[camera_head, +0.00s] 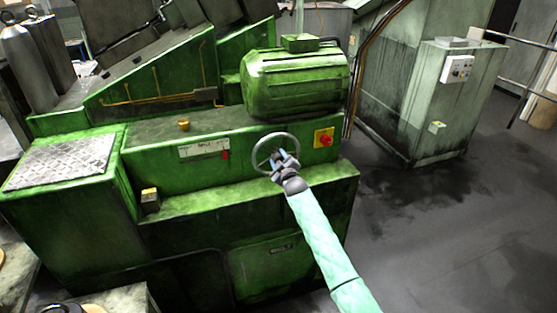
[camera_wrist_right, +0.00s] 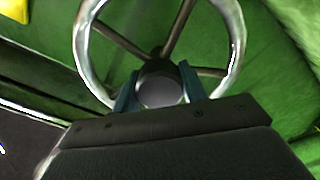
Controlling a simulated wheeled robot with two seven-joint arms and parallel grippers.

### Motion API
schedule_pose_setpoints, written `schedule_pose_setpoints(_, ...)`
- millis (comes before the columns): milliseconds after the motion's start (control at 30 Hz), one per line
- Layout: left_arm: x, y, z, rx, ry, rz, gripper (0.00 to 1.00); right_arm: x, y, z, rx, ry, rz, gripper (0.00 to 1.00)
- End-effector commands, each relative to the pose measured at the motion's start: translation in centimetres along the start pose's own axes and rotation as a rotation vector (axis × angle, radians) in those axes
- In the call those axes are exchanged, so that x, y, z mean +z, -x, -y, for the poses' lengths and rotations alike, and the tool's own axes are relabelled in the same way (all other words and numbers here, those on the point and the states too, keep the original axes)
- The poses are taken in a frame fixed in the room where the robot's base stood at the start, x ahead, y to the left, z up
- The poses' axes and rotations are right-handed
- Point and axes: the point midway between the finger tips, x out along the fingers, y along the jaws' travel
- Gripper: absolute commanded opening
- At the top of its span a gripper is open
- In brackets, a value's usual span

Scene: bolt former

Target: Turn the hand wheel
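The hand wheel (camera_head: 257,150) is a grey metal ring with spokes on the front of the green machine. It fills the upper middle of the right wrist view (camera_wrist_right: 235,40). My right gripper (camera_head: 281,158) is at the wheel's lower right part in the head view. In the wrist view its two blue-grey fingers (camera_wrist_right: 160,85) stand on either side of a round grey knob (camera_wrist_right: 162,94) on the wheel, seen end-on. The fingers lie close to the knob, but I cannot tell whether they press on it. My left gripper is not in view.
The green machine (camera_head: 190,210) has a motor housing (camera_head: 295,82) above the wheel. A yellow plate with a red button (camera_head: 324,138) sits just right of the wheel. A grey-green cabinet (camera_head: 430,105) stands behind on the right. The dark floor (camera_head: 450,230) at right is clear.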

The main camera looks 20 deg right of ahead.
Motion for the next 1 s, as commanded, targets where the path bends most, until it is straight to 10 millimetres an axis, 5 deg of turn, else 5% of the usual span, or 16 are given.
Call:
schedule_pose_setpoints(467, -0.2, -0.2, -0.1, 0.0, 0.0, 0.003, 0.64, 0.1, 0.0, 0.2, -0.001, -0.083, 0.001, 0.01)
schedule_pose_setpoints(1000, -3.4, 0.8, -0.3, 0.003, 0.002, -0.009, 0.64, 0.1, 0.0, 0.1, -0.001, -0.549, 0.0, 0.01)
